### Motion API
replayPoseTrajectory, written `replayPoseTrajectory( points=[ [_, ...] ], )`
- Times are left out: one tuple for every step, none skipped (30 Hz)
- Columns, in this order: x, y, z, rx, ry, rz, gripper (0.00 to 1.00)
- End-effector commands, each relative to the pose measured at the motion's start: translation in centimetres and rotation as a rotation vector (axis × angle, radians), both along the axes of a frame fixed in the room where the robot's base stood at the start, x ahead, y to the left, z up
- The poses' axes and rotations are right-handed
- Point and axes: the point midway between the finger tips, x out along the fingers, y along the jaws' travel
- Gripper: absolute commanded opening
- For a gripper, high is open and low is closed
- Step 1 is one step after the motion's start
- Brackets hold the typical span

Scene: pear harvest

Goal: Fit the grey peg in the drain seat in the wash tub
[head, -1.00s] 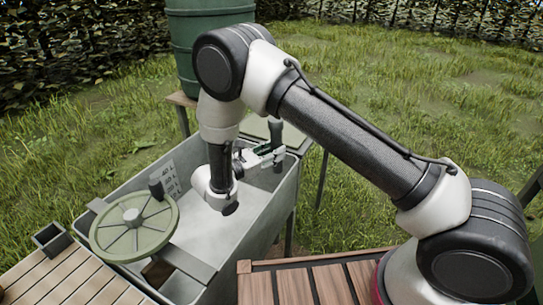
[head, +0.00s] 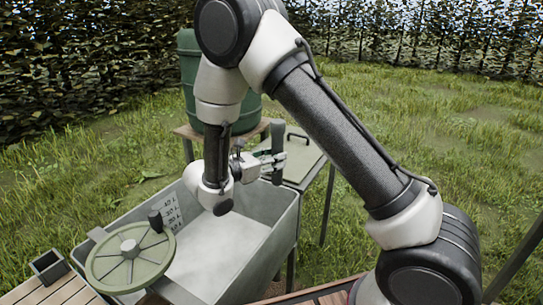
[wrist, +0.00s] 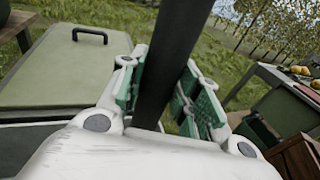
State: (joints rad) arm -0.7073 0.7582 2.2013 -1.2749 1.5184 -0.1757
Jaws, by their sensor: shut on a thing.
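My gripper (head: 268,163) is shut on the grey peg (head: 277,135). The peg stands roughly upright and juts above and below the fingers. In the wrist view the peg (wrist: 172,55) looks dark and runs between the green finger pads. The wash tub (head: 272,232) is a grey, deep, open box in the middle of the head view. The gripper and peg appear at the tub's far right corner, about rim height or above. Whether the peg is inside the rim, I cannot tell. The drain seat does not show in either view.
A green spoked wheel (head: 104,268) lies across the tub's near left end. A green barrel (head: 190,62) stands behind. A green lid with a handle (head: 305,165) sits beyond the far right corner. The wrist view shows a wooden crate (wrist: 300,158) at the right.

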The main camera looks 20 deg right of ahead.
Motion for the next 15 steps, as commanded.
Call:
replayPoseTrajectory(
  points=[
    [0.0,0.0,-0.5,-0.002,0.001,0.0,0.0],
    [0.0,0.0,-0.9,-0.002,0.001,0.0,0.0],
    [0.0,0.0,-1.3,-0.002,0.001,0.0,0.0],
    [0.0,0.0,-1.7,-0.002,0.001,0.0,0.0],
    [0.0,0.0,-2.0,-0.002,0.001,0.0,0.0],
    [0.0,0.0,-2.4,-0.002,0.001,0.0,0.0],
    [0.0,0.0,-2.8,-0.002,0.002,0.0,0.0],
    [0.0,0.0,-3.1,-0.002,0.001,0.0,0.0],
    [0.0,0.0,-3.5,-0.001,0.0,0.0,0.0],
    [0.0,0.0,-3.9,-0.001,0.0,0.0,0.0],
    [0.0,0.0,-4.2,-0.002,0.001,0.0,0.0],
    [0.0,0.0,-4.6,-0.002,0.001,0.001,0.0],
    [0.0,0.0,-4.9,-0.001,0.0,0.001,0.0],
    [0.0,0.0,-5.3,-0.001,0.0,0.001,0.0],
    [0.0,0.0,-5.7,-0.001,0.0,0.001,0.0]
  ],
)
